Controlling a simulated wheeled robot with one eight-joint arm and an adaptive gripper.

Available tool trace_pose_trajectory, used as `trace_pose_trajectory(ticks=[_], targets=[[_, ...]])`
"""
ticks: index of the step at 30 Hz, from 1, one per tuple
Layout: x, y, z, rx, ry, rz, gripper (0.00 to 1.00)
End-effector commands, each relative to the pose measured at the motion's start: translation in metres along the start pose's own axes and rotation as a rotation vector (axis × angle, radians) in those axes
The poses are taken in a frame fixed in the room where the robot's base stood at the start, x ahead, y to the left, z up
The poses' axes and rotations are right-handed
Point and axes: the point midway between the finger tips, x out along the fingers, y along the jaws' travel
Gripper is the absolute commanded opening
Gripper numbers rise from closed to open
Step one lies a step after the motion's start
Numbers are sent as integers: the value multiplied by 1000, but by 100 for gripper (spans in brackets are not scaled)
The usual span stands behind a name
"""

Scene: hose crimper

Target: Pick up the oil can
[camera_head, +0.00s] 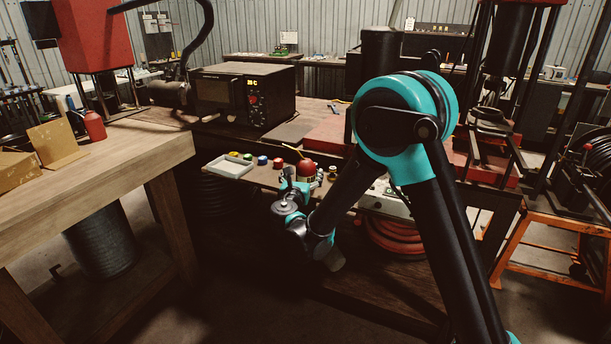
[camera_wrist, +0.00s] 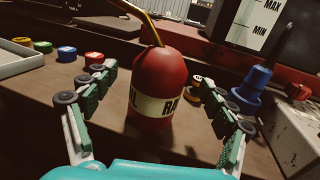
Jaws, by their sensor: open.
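The oil can (camera_wrist: 160,75) is a red rounded can with a cream label and a thin yellow spout that leans to the upper left. It stands upright on the wooden shelf in the wrist view. My gripper (camera_wrist: 156,103) is open, with one finger on each side of the can and a visible gap on both sides. The head view shows the can (camera_head: 306,168) just beyond my gripper (camera_head: 304,185), partly hidden by it.
Several coloured caps, one of them red (camera_wrist: 94,58), and a pale tray (camera_wrist: 20,60) lie left of the can. A blue tool (camera_wrist: 250,90) stands close by on the right. A black control box (camera_head: 245,95) stands behind. A wooden table (camera_head: 100,170) is at left.

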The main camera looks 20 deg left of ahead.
Motion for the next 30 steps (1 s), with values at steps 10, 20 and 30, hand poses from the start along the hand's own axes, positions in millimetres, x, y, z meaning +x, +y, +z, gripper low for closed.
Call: trace_pose_trajectory(ticks=[10, 20, 30], targets=[[34, 0, 2, 0, 0, 0, 84], [34, 0, 2, 0, 0, 0, 58], [34, 0, 2, 0, 0, 0, 16]])
